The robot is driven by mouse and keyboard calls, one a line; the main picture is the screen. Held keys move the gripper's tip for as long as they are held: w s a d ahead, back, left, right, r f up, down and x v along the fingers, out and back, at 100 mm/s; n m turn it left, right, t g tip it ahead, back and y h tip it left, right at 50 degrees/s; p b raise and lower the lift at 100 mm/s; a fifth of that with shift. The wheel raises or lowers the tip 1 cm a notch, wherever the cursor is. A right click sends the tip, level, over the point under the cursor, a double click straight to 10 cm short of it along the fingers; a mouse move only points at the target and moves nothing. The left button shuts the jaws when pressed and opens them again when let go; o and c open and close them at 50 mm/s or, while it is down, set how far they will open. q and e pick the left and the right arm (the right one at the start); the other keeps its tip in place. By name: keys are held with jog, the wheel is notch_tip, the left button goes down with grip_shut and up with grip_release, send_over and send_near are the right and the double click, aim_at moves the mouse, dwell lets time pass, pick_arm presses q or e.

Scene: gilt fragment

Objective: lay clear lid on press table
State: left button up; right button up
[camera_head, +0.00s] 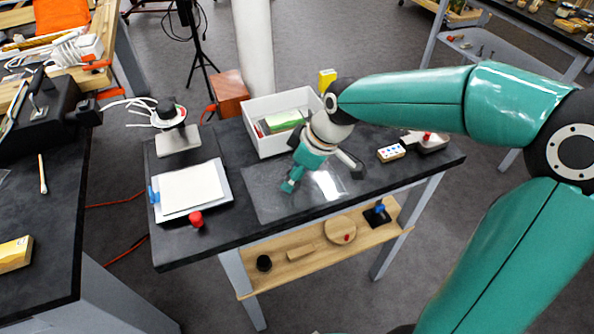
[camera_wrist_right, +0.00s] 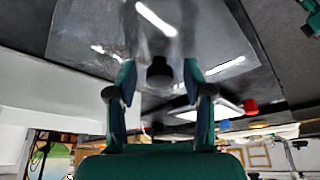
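The clear lid (camera_head: 265,197) is a transparent, glossy flat pane at the front middle of the black press table (camera_head: 225,240). It looks flat on or very close to the tabletop. It also fills the upper part of the right wrist view (camera_wrist_right: 90,28). My right gripper (camera_head: 322,178) is over the pane, pointing down, its fingers spread apart. In the wrist view a dark round knob-like piece (camera_wrist_right: 160,72) shows between the open fingertips. Contact with it cannot be made out. My left gripper is not recognisable; only a small teal piece shows at the wrist view's upper right corner.
A white bin (camera_head: 262,107) with a green block stands behind the pane. Left are a white sheet on a board (camera_head: 190,188), a red knob (camera_head: 196,219) and a lamp-like stand (camera_head: 178,140). A dotted block (camera_head: 391,152) lies right. A wooden shelf (camera_head: 300,262) runs below.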

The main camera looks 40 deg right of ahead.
jog(key=shift+s+d+r, duration=0.15)
jog(key=shift+r, duration=0.4)
jog(key=p+v, duration=0.1)
jog(key=v, duration=1)
jog(key=shift+f, duration=0.1)
